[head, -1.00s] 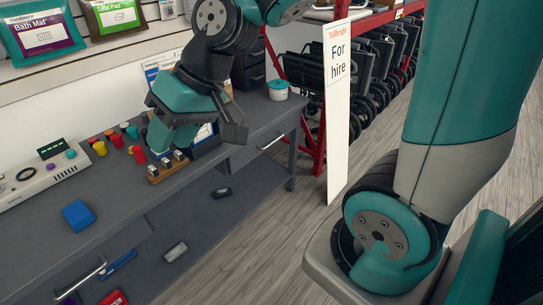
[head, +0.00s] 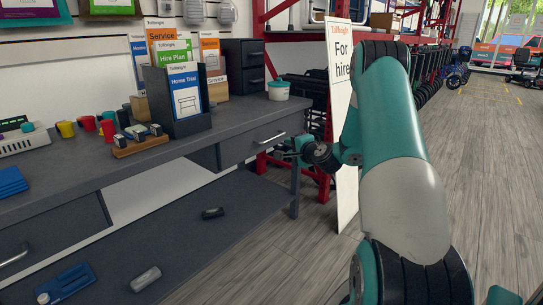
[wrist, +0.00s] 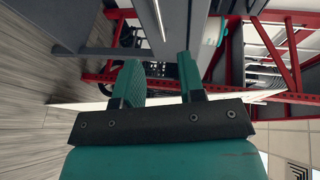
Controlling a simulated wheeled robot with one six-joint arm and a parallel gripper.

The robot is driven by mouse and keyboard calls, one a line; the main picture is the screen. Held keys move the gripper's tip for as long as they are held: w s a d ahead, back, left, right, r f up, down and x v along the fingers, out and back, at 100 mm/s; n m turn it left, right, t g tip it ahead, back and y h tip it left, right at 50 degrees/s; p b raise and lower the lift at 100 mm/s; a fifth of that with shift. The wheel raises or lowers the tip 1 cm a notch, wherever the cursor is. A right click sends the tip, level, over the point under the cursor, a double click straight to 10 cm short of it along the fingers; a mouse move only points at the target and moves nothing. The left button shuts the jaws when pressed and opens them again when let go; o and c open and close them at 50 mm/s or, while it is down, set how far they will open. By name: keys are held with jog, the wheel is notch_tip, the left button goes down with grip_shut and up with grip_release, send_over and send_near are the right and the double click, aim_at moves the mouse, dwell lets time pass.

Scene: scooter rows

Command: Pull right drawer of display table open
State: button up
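The grey display table (head: 95,170) runs along the left of the head view. Its right drawer (head: 240,147) is under the right end of the top, and its front looks flush with the table. A pale bar handle (head: 272,139) is on it; the handle also shows as a thin bright bar in the wrist view (wrist: 159,20). My gripper (head: 284,151) is just in front of the drawer, near the handle's right end. In the wrist view, my gripper (wrist: 157,65) has its fingers apart with nothing between them. The handle lies beyond the fingertips, apart from them.
A white "For hire" sign (head: 341,110) stands close behind my arm, beside a red rack (head: 262,65). The table's left drawer has a handle (head: 14,256). A leaflet holder (head: 178,110) and white tub (head: 278,90) stand on top. Open floor (head: 490,180) lies right.

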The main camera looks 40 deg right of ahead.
aim_at(272, 139)
jog(key=b+x, duration=0.1)
jog(key=x, duration=0.4)
jog(key=b+x, duration=0.1)
jog(key=x, duration=0.5)
jog(key=d+b+x, duration=0.1)
jog(key=x, duration=0.5)
jog(key=shift+s+d+f, duration=0.1)
jog(key=shift+d+f, duration=0.1)
jog(key=shift+f, duration=0.15)
jog(key=shift+h, duration=0.3)
grip_shut()
